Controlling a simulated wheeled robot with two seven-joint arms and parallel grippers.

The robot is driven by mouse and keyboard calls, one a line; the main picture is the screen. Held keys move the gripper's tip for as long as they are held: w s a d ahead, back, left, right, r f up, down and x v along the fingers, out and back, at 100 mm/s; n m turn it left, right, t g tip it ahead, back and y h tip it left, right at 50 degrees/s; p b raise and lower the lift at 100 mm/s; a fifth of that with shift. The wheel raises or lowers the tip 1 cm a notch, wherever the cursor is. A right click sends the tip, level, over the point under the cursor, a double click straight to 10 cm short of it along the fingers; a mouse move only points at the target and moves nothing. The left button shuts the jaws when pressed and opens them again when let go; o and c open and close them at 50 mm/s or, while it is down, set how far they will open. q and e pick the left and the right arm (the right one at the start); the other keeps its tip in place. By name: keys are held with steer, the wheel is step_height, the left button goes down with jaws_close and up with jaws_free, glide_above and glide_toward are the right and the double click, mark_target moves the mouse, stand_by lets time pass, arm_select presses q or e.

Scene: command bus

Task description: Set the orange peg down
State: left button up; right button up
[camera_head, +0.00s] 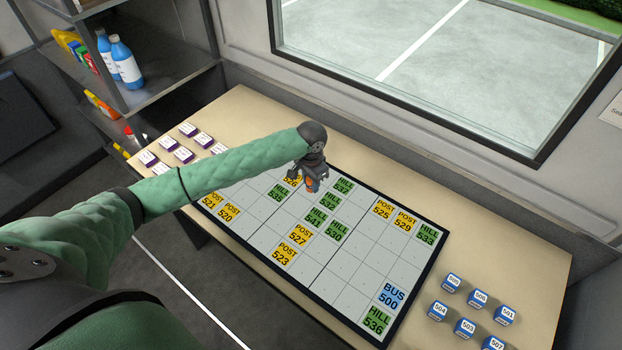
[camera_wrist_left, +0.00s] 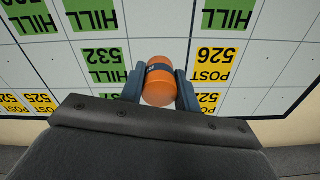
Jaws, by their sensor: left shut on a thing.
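The orange peg (camera_wrist_left: 158,82) has a dark band and sits between the fingers of my left gripper (camera_wrist_left: 160,88) in the left wrist view. The gripper is shut on it. In the head view my left gripper (camera_head: 310,184) hangs over the upper part of the white grid board (camera_head: 345,262), and only a bit of orange shows below it. In the wrist view the peg is between a green HILL 532 tile (camera_wrist_left: 103,60) and a yellow POST 526 tile (camera_wrist_left: 214,62). I cannot tell whether the peg touches the board. My right gripper is not in view.
Yellow, green and blue tiles stand on the board, such as BUS 500 (camera_head: 390,296). Blue blocks (camera_head: 464,327) lie on the table (camera_head: 505,250) at right, and white-purple blocks (camera_head: 168,145) at left. Blue bottles (camera_head: 126,63) stand on the shelf. Many grid cells are bare.

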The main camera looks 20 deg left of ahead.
arm_select(q)
steer(key=shift+f, duration=0.15)
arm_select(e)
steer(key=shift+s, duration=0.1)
arm_select(q)
steer(key=o, duration=1)
steer(key=shift+f, duration=0.1)
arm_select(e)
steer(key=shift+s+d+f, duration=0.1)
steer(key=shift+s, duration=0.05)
arm_select(q)
steer(key=shift+r, duration=0.25)
step_height(320, 180, up, 4)
steer(key=shift+f+b, duration=0.2)
steer(key=shift+b, duration=0.95)
step_height(320, 180, up, 6)
steer(key=shift+r+b, duration=0.25)
steer(key=shift+b, duration=0.8)
steer(key=shift+r, duration=0.8)
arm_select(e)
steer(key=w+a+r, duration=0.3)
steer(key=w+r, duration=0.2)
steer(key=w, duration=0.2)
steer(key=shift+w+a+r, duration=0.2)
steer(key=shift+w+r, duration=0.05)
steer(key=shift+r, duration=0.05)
